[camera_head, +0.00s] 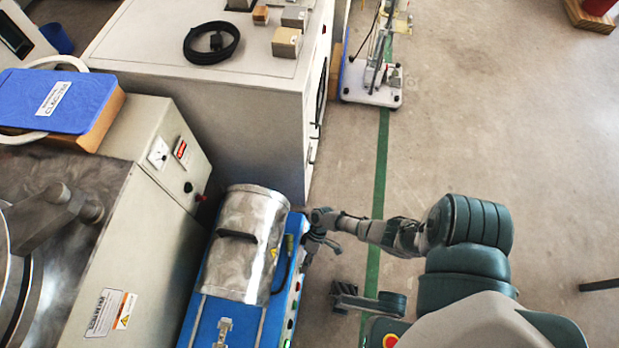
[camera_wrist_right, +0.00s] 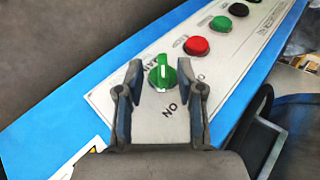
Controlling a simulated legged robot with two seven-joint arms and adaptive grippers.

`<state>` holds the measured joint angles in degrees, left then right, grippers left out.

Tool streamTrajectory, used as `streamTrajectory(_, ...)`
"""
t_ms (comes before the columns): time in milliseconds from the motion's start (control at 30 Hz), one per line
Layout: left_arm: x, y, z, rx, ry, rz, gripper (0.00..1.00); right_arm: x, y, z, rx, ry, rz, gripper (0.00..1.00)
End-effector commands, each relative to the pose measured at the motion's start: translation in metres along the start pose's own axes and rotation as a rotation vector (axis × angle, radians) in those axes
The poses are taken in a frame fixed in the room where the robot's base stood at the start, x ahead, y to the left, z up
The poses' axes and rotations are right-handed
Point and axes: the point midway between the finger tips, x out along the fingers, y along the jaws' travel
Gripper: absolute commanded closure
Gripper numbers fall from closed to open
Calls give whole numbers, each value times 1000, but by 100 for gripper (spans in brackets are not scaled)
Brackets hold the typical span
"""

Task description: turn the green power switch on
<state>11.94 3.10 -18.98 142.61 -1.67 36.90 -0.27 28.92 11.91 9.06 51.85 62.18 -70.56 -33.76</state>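The green power switch (camera_wrist_right: 163,75) is a rotary knob on a white label panel along the blue machine's edge. My right gripper (camera_wrist_right: 166,82) is open, with one finger on each side of the knob. Visible gaps separate the fingers from the knob; I cannot tell the depth. In the head view my right gripper (camera_head: 318,228) reaches the right side of the blue machine (camera_head: 210,325), hiding the knob there.
A red button (camera_wrist_right: 197,46), a black button (camera_wrist_right: 238,9) and a green button (camera_wrist_right: 221,23) line the same panel. A metal cover (camera_head: 245,240) tops the blue machine. A large grey cabinet (camera_head: 255,110) stands behind. Floor to the right is mostly clear.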

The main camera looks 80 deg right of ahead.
Motion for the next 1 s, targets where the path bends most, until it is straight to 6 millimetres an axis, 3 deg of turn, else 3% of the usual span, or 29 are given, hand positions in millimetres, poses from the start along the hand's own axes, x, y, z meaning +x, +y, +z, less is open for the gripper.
streamTrajectory(300,0,0,0,0,1,0,60,-70,3,1,-2,-1,6,64)
streamTrajectory(500,0,0,0,0,1,-1,60,-100,3,2,1,-2,5,64)
streamTrajectory(1000,0,-1,3,0,-2,-2,60,-109,2,1,2,-3,3,64)
